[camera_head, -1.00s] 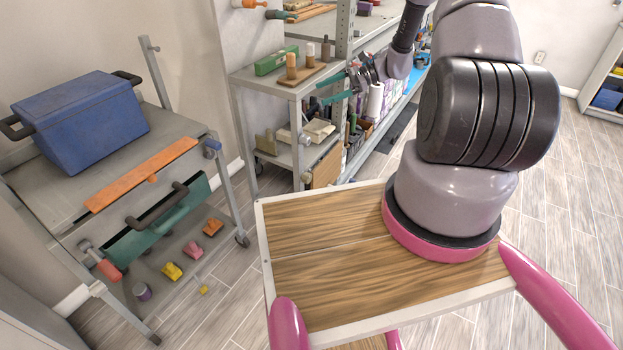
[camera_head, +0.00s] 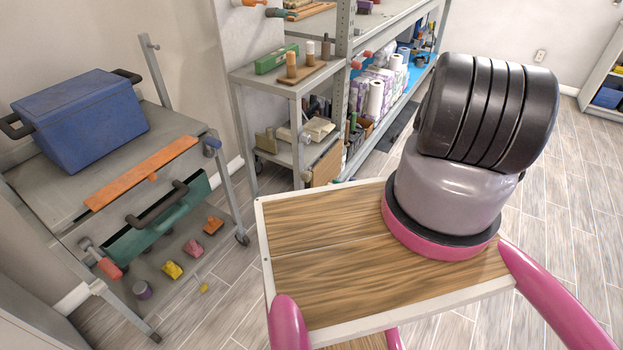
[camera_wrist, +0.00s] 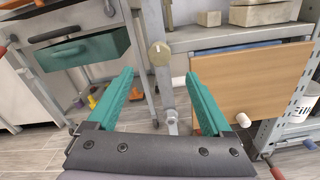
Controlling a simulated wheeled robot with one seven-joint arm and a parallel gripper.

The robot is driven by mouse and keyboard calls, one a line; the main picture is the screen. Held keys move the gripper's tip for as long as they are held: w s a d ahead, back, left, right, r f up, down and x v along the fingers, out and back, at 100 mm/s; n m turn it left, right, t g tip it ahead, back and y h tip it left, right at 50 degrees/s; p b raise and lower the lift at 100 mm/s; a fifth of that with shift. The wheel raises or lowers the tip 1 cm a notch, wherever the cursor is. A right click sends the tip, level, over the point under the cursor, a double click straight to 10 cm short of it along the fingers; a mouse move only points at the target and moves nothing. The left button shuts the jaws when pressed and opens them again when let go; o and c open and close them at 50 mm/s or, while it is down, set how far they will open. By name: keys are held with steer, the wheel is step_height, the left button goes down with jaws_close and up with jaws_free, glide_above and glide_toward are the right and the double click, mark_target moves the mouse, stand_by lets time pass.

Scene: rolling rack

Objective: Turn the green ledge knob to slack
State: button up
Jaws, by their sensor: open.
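In the head view a dark green knob (camera_head: 278,13) sticks out at the top, by the ledge of a white panel. An orange knob (camera_head: 248,3) sits beside it at the left. The way the green knob is turned is too small to tell. My gripper (camera_wrist: 158,80) shows only in the wrist view. Its two teal fingers are wide apart with nothing between them. A round tan knob (camera_wrist: 160,53) on a grey post shows beyond the fingers, apart from them. I cannot make out the green knob in the wrist view.
A grey cart with a blue box (camera_head: 80,118) and an open green drawer (camera_head: 160,222) stands at the left. A grey shelf unit (camera_head: 262,80) holds wooden pegs and blocks. A tan board (camera_wrist: 250,80) leans at its side. Bare floor lies between.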

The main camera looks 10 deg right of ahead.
mark_target(309, 177)
steer(key=x, duration=1)
steer(key=shift+w+a, duration=0.1)
steer(key=shift+a, duration=0.05)
steer(key=shift+c, duration=0.3)
jaws_close()
steer(key=shift+n, duration=0.3)
steer(key=n, duration=0.9)
steer(key=shift+a+n, duration=0.1)
steer(key=shift+n, duration=0.5)
